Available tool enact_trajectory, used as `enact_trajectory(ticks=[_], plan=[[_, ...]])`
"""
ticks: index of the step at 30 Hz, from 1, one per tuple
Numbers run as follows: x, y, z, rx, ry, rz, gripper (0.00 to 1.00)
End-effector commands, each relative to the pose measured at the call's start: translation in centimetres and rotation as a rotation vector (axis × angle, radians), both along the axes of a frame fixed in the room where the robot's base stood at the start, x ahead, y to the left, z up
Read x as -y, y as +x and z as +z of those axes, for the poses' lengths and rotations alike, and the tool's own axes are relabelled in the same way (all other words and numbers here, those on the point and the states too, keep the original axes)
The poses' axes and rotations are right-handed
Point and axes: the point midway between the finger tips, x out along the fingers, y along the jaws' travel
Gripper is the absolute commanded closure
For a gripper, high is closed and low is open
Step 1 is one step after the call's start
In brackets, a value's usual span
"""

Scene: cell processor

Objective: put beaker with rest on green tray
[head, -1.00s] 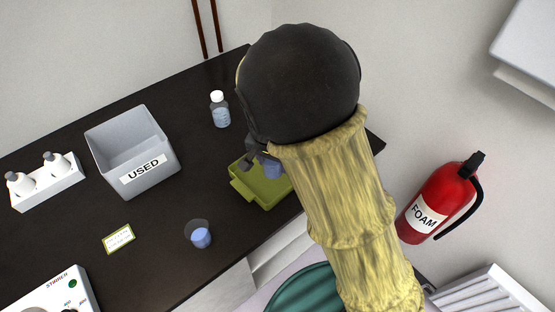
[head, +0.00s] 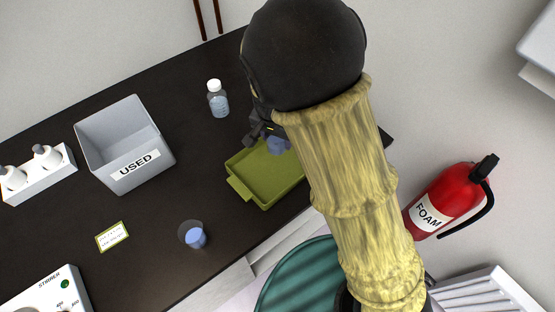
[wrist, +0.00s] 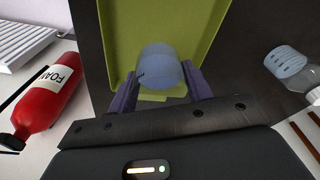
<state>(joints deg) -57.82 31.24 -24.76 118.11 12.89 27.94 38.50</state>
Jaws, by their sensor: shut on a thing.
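My gripper (wrist: 160,88) is shut on a beaker of blue liquid (wrist: 158,66). In the head view my arm partly covers this held beaker (head: 279,146), which shows at the far side of the green tray (head: 242,190). In the wrist view the tray (wrist: 122,30) lies behind the held beaker. I cannot tell whether the beaker touches the tray floor. A second clear beaker with blue liquid (head: 194,237) stands on the dark table, left of and nearer than the tray.
A white-capped bottle (head: 218,103) stands behind the tray. A grey USED bin (head: 142,170), a white bottle rack (head: 42,182), a label card (head: 112,237) and a white device (head: 50,295) are farther left. A red extinguisher (head: 445,200) is at right.

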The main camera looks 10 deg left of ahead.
Motion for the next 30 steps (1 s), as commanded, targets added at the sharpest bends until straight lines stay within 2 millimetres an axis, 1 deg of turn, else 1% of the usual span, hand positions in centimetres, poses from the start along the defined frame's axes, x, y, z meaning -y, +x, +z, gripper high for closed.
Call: enact_trajectory(ticks=[6,9,20,27,30], plan=[[0.3,0.0,-4.0,-0.005,-0.004,-0.007,0.78],[0.3,0.1,-5.1,-0.003,-0.003,-0.006,0.78],[0.2,0.1,-5.5,-0.001,-0.001,-0.005,0.78],[0.3,0.1,-8.5,-0.004,-0.003,-0.008,0.78],[0.2,0.1,-9.1,-0.001,-0.001,-0.006,0.78]])
